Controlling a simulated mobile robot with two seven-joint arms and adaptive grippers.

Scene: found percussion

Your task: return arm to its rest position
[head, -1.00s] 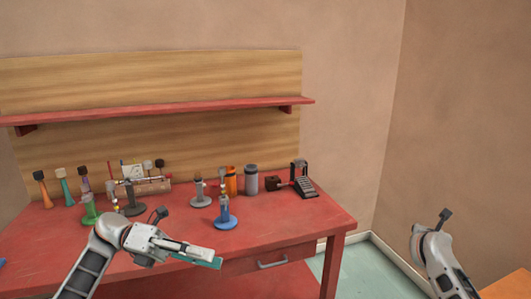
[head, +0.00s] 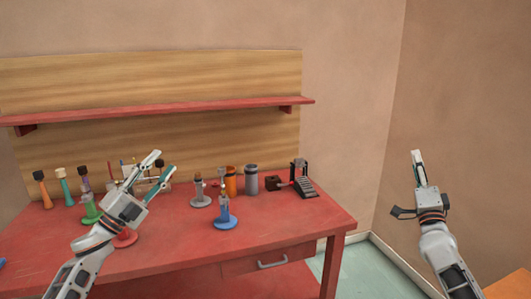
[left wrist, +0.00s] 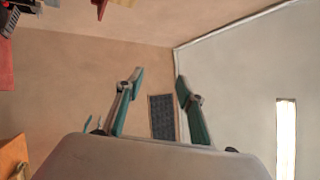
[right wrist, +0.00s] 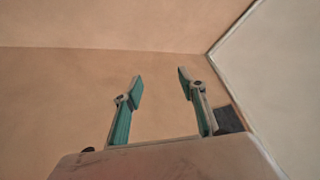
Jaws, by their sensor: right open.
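My left gripper (head: 160,166) points up and to the right in front of the workbench. Its two teal-lined fingers are spread with nothing between them, also in the left wrist view (left wrist: 159,84). My right gripper (head: 418,166) points up, well to the right of the bench and in front of the bare wall. In the right wrist view (right wrist: 160,84) its fingers are apart and empty. Neither gripper touches anything that I can see.
A red shelf (head: 170,108) runs above. Space around the right arm looks clear.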

